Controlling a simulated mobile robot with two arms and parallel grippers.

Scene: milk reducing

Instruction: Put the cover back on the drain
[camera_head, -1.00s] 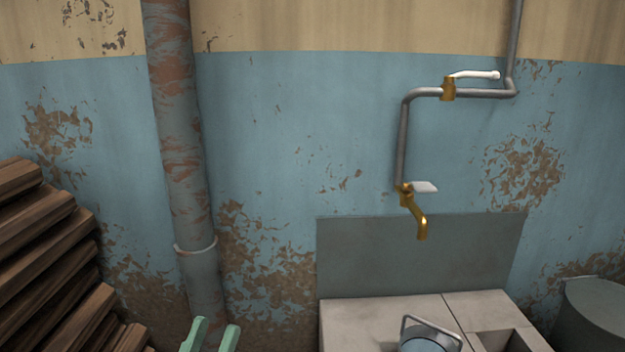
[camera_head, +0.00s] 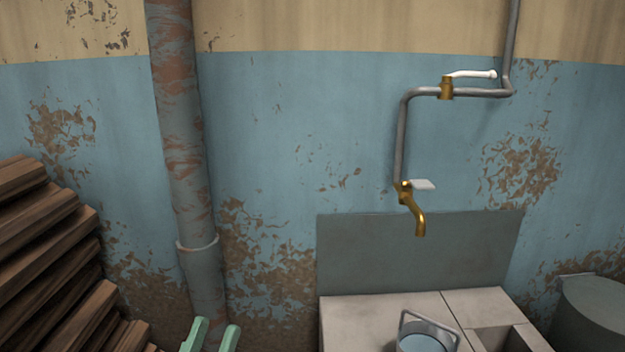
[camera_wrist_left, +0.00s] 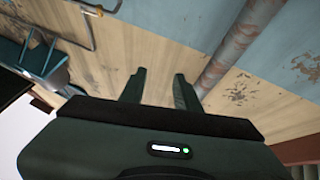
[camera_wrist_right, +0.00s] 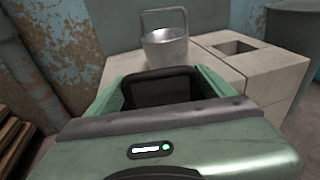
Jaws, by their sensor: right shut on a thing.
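A dark, flat, squarish piece, apparently the drain cover (camera_wrist_right: 160,91), sits between the fingers of my right gripper (camera_wrist_right: 163,84), which is shut on it. Its lower part is hidden by the gripper body. Beyond it is a pale stone counter (camera_wrist_right: 255,75) with a rectangular opening (camera_wrist_right: 238,47), which also shows at the bottom right of the head view (camera_head: 497,341). Whether this opening is the drain cannot be told. My left gripper (camera_head: 213,336) is open and empty at the bottom of the head view. Its spread fingers also show in the left wrist view (camera_wrist_left: 159,88).
A metal bucket (camera_wrist_right: 167,48) with a raised handle stands on the counter beside the opening. A brass tap (camera_head: 416,218) hangs above the counter. A thick rusty pipe (camera_head: 185,150) and stacked wood (camera_head: 45,260) are at left, a grey barrel (camera_head: 592,310) at right.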

